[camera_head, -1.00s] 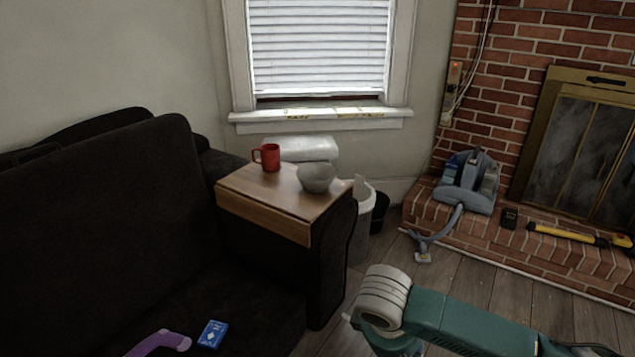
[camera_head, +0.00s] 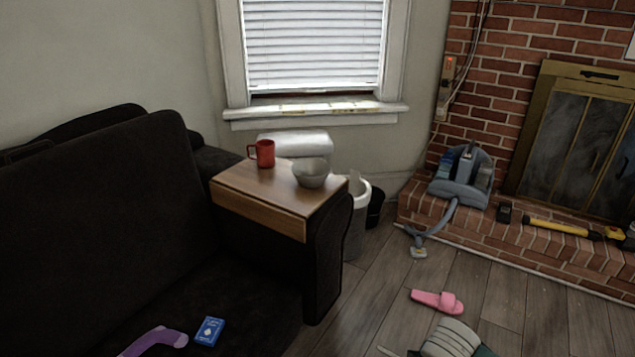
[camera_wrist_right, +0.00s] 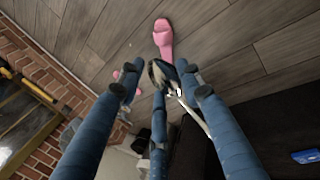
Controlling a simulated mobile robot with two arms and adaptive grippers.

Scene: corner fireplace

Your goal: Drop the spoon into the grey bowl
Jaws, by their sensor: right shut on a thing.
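The grey bowl (camera_head: 312,178) stands upright on the wooden armrest tray (camera_head: 255,208) of the dark sofa; no contents can be made out from here. My right gripper (camera_wrist_right: 165,92) is shut on the spoon (camera_wrist_right: 197,115) in the right wrist view. The spoon's dark rounded end shows between the blue fingers and its thin handle slants down to the right. In the head view only part of my right arm shows at the bottom edge, low and in front of the tray, apart from the bowl. My left gripper is not in view.
A red mug (camera_head: 264,153) stands left of the bowl. A white bin (camera_head: 358,215) is beside the sofa arm. A blue card box (camera_head: 209,331) and a purple curved object (camera_head: 155,341) lie on the sofa seat.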

